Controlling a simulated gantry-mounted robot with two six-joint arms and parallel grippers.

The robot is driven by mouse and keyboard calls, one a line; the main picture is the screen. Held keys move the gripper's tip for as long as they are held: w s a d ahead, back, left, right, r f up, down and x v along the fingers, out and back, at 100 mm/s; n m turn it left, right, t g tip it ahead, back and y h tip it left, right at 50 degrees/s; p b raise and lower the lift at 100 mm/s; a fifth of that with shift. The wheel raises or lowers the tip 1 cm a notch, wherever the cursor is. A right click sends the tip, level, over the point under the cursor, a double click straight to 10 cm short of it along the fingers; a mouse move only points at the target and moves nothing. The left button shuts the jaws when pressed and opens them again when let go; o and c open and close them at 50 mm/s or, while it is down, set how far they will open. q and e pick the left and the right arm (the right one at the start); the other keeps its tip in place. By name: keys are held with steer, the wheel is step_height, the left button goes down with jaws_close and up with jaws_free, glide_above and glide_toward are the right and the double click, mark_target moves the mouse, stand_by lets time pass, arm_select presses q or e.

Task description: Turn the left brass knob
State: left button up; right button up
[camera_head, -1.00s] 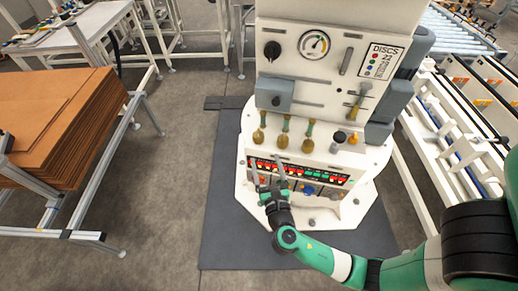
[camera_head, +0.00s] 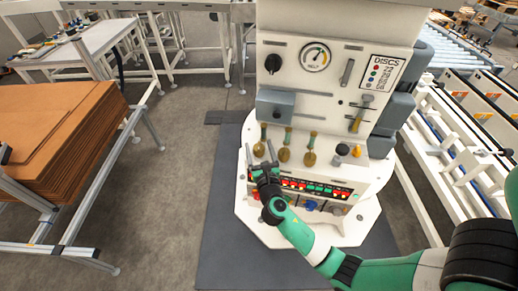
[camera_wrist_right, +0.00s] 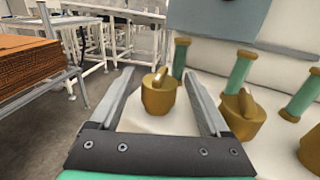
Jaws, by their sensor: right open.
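The left brass knob (camera_head: 259,149) is the leftmost of three brass knobs on the white machine's sloped ledge. In the right wrist view the left knob (camera_wrist_right: 158,97) stands upright with a ridge on top, framed between my finger pads. My right gripper (camera_head: 261,155) is open, its fingers pointing toward the machine on either side of the left knob in the picture. I see gaps on both sides of the knob in the wrist view (camera_wrist_right: 158,72). My left gripper is not in view.
The middle knob (camera_head: 284,155) and right knob (camera_head: 309,159) sit close to the right, with green-and-brass posts behind them. A lit button panel (camera_head: 318,187) is below.

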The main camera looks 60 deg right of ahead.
jaws_close()
steer(key=shift+w+a+m+g+h, duration=0.1)
steer(key=shift+m+g+h, duration=0.25)
steer(key=shift+g, duration=0.25)
steer(key=shift+m+g+h, duration=0.25)
steer(key=shift+m+g, duration=0.2)
steer(key=shift+g, duration=0.05)
jaws_free()
